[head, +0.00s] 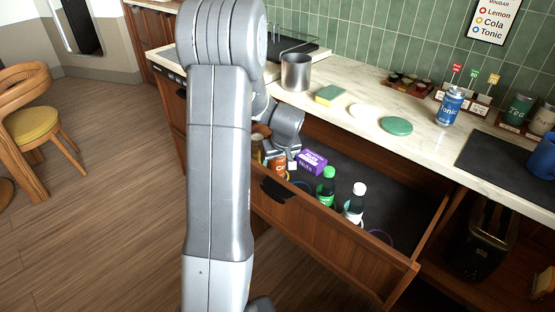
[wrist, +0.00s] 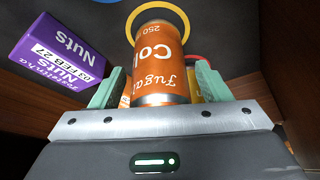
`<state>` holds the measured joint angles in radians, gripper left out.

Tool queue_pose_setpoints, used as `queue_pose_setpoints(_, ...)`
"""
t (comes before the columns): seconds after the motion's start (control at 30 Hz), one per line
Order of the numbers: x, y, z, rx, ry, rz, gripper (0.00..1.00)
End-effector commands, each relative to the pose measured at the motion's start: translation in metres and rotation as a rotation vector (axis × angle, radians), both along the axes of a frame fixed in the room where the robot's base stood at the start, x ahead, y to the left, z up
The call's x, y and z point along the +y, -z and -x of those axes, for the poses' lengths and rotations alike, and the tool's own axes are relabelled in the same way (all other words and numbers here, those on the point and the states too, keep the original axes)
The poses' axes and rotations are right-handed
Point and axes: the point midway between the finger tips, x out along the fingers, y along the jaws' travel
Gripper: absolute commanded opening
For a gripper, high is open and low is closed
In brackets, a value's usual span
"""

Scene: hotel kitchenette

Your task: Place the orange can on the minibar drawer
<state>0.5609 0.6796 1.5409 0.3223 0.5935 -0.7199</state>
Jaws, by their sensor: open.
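The orange cola can (head: 280,169) is inside the pulled-out minibar drawer (head: 330,240), towards its left end. In the wrist view the can (wrist: 160,65) is large and stands between the pale green fingertips of my gripper (wrist: 158,88). The fingers are open, one on each side, and a gap shows at the left finger. In the head view my gripper (head: 281,160) is down in the drawer at the can, partly hidden by my arm. The can's base is not clearly visible in either view.
A purple nuts box (head: 312,162), a green-capped bottle (head: 326,186) and a white-capped bottle (head: 355,203) stand in the drawer to the right. Coloured rings mark its dark floor. A blue tonic can (head: 450,106) and a metal pot (head: 296,72) are on the counter above.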

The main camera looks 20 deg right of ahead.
Motion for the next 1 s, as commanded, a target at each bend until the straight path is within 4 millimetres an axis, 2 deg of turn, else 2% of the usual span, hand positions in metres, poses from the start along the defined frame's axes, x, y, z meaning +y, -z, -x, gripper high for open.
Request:
queue_pose_setpoints(0.13,0.000,-0.005,0.000,0.000,0.000,0.000,0.70)
queue_pose_setpoints(0.23,0.000,-0.017,0.005,-0.002,0.000,0.001,0.70)
queue_pose_setpoints(0.5,0.002,-0.069,0.026,-0.004,0.000,0.003,0.70)
queue_pose_setpoints(0.7,0.003,-0.100,0.039,-0.002,0.000,0.001,0.70)
queue_pose_setpoints(0.83,0.003,-0.110,0.044,-0.001,0.001,0.000,0.70)
queue_pose_setpoints(1.0,0.004,-0.114,0.046,0.000,0.000,-0.001,0.70)
